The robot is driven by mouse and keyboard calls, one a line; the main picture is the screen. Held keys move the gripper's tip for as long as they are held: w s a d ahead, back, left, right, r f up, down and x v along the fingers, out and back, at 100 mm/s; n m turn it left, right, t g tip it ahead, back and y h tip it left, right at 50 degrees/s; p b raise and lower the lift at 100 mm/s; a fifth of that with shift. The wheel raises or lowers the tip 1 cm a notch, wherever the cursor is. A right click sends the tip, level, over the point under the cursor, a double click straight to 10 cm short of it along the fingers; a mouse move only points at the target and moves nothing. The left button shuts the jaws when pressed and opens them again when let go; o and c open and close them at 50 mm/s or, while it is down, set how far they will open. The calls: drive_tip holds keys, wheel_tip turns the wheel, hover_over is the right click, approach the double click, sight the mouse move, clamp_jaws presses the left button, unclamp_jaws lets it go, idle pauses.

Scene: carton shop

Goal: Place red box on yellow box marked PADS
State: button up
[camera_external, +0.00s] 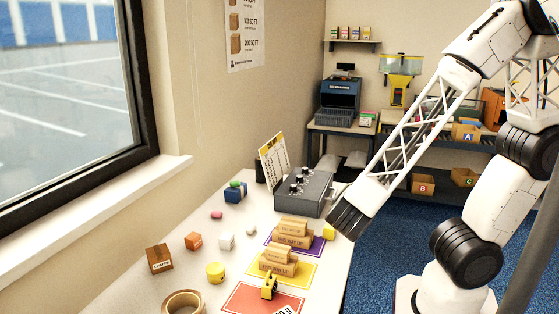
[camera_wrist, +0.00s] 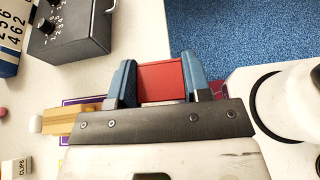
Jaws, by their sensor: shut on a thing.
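A red box (camera_wrist: 162,82) sits between the two blue fingers of my gripper (camera_wrist: 160,80) in the wrist view. The gripper is shut on it. In the external view my gripper (camera_external: 343,221) is by the right edge of the table, and the red box is hidden there. A small yellow block (camera_external: 329,231) shows beside the gripper at the purple mat's right end. I cannot read PADS on it.
Brown cartons are stacked on the purple mat (camera_external: 318,245) and the yellow mat (camera_external: 305,274). A grey control box (camera_external: 305,192) stands behind.

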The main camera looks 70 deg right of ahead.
drive_tip(key=s+d+f, duration=0.1)
drive_tip(key=s, duration=0.7)
drive_tip(key=shift+d+f, duration=0.3)
drive_tip(key=shift+f, duration=0.05)
drive_tip(key=shift+w, duration=0.2)
hover_over(330, 227)
drive_tip(key=shift+d+f, duration=0.15)
drive_tip(key=shift+f, duration=0.6)
drive_tip(key=shift+f, duration=1.75)
drive_tip(key=shift+f, duration=0.1)
